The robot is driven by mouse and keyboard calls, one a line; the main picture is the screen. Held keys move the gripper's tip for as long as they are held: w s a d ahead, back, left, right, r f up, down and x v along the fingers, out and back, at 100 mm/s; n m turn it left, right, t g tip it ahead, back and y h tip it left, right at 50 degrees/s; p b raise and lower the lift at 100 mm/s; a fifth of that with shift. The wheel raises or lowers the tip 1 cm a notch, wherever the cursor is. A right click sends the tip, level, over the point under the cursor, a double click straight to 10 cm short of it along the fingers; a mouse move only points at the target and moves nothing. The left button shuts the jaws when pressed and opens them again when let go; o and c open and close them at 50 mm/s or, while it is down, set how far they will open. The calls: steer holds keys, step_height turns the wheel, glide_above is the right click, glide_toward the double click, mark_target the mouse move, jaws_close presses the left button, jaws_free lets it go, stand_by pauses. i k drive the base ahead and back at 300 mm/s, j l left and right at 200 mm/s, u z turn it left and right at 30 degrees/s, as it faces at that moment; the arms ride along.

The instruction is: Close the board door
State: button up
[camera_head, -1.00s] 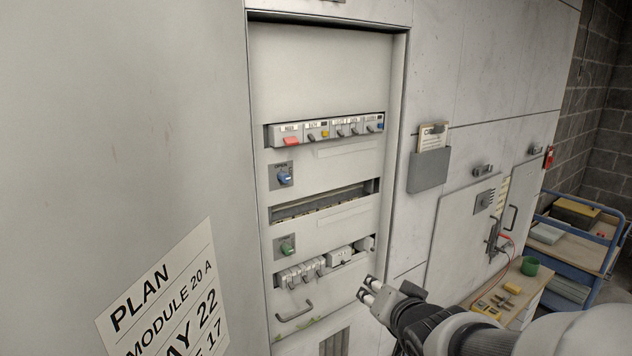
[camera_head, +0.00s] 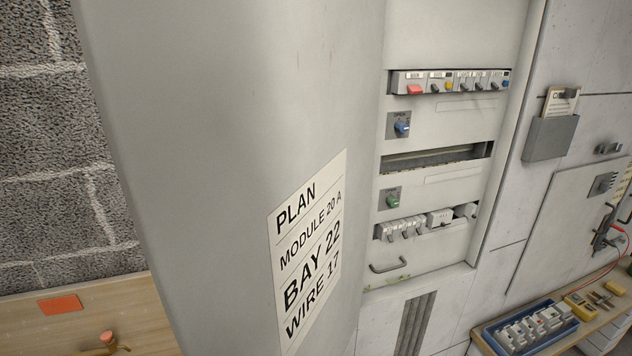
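The board door (camera_head: 235,130) stands open as a large grey panel on the left. Its inner face carries a paper label (camera_head: 308,250) reading PLAN, MODULE 20 A, BAY 22, WIRE 17. To its right is the open board (camera_head: 446,135) with rows of switches, a red switch, and blue and green rotary knobs. A small handle (camera_head: 388,266) sits low on the board's front panel. My gripper is out of view, so its state and its distance from the door cannot be seen.
A wooden bench (camera_head: 125,310) with an orange card (camera_head: 60,305) is at lower left, before a block wall (camera_head: 55,150). A grey document holder (camera_head: 550,138) hangs right of the board. A blue tray (camera_head: 525,330) of modules sits on a bench at lower right.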

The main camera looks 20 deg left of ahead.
mark_target(241, 136)
steer(key=k+j+z, duration=0.1)
steer(key=j, duration=0.35)
steer(key=k+j, duration=0.25)
steer(key=j, duration=0.2)
steer(key=k+j+z, duration=0.15)
steer(key=j, duration=0.25)
steer(key=k+j, duration=0.25)
steer(key=j, duration=0.15)
steer(key=j+z, duration=0.05)
